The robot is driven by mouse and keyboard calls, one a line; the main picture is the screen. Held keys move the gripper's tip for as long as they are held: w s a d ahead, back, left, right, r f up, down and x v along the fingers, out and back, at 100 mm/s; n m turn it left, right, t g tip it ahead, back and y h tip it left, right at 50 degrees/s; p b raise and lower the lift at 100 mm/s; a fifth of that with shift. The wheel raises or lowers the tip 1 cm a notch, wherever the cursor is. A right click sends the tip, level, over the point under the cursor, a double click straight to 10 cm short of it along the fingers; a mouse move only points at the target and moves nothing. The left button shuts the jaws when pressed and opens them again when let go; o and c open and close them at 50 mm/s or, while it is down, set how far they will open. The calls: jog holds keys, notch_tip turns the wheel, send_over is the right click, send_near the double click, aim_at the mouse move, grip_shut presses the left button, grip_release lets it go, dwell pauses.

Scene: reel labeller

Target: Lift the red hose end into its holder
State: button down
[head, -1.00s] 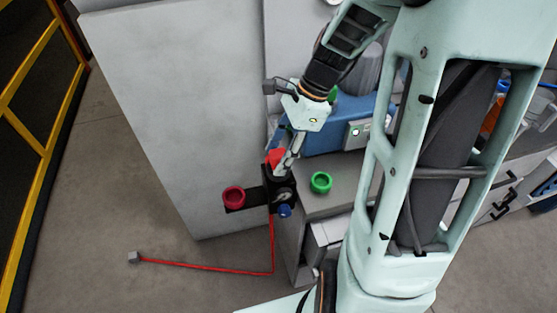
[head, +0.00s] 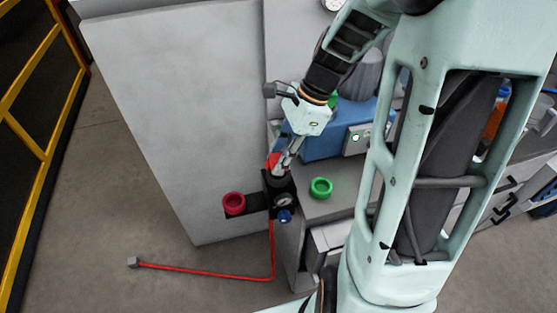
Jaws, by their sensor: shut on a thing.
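The red hose end (head: 272,160) shows as a small red patch at the fingertips of my gripper (head: 280,168), with a dark cylindrical part just below it. My gripper points down and is shut on the hose end; the fingers hide part of it. A red ring-shaped holder (head: 234,203) sits to the lower left on a black bracket, apart from my gripper. The red hose (head: 205,273) runs along the floor from a small grey block (head: 133,262), then rises toward the black fitting below my gripper.
A green ring (head: 321,188) sits on the grey bench top to the right. A round gauge (head: 284,201) and a blue knob (head: 284,216) are close below my gripper. A blue machine (head: 325,140) stands behind. A large pale panel (head: 165,110) is at left.

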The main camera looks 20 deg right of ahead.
jog(key=shift+r, duration=0.45)
jog(key=s+d+r+p, duration=0.3)
jog(key=s+d+r, duration=0.1)
jog(key=r, duration=0.5)
jog(key=s+d+r+p, duration=0.3)
jog(key=s+d+r, duration=0.2)
jog(key=r, duration=0.4)
jog(key=shift+d+r, duration=0.35)
jog(key=shift+d, duration=0.45)
jog(key=shift+s+f, duration=0.1)
jog(key=shift+f, duration=0.05)
